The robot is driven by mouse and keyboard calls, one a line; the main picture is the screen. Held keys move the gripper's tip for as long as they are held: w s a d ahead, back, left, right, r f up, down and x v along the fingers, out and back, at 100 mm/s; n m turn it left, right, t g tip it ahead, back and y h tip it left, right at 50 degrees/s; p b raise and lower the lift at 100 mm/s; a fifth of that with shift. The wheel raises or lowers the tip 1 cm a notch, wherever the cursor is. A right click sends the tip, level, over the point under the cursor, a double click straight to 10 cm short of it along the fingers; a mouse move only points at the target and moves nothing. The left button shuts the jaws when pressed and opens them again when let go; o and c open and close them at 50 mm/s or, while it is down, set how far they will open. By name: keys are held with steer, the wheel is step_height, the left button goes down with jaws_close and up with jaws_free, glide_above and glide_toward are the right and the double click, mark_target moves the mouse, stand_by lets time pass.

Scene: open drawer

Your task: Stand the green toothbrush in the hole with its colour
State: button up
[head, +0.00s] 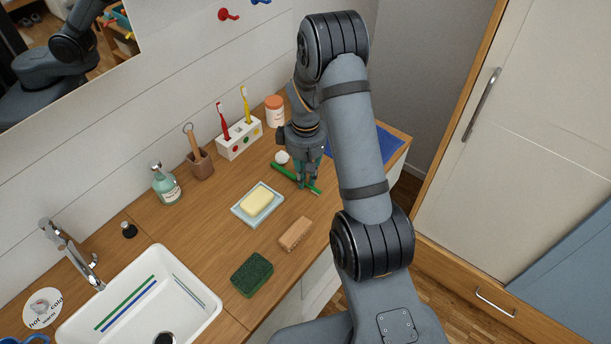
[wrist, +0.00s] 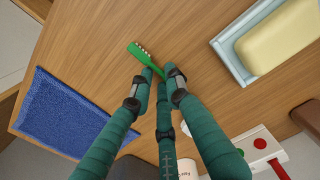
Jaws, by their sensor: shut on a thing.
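The green toothbrush (head: 283,172) lies low over the counter, roughly level, with its bristled head toward the front right. My gripper (head: 304,184) points down and is shut on it. In the wrist view the toothbrush head (wrist: 141,51) sticks out beyond my fingertips (wrist: 161,76); much of the handle is hidden by the fingers. I cannot tell whether the brush touches the counter. The white holder (head: 240,142) stands at the back by the wall, with coloured dots on its front. A red toothbrush (head: 223,121) and a yellow toothbrush (head: 245,105) stand in it.
A jar (head: 275,110) stands right of the holder, a brown cup (head: 200,164) left of it. A soap dish (head: 240,213), wooden brush (head: 296,234) and green sponge (head: 252,275) lie in front. A blue cloth (wrist: 65,110) lies to the right in the head view.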

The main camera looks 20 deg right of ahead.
mark_target(306, 181)
steer(key=shift+f+b, duration=0.25)
steer(key=shift+b, duration=0.05)
steer(key=o, duration=0.9)
steer(key=shift+r, duration=0.1)
steer(key=shift+o, duration=0.4)
step_height(306, 181, up, 12)
steer(key=shift+r+p, duration=0.2)
steer(key=shift+p, duration=0.1)
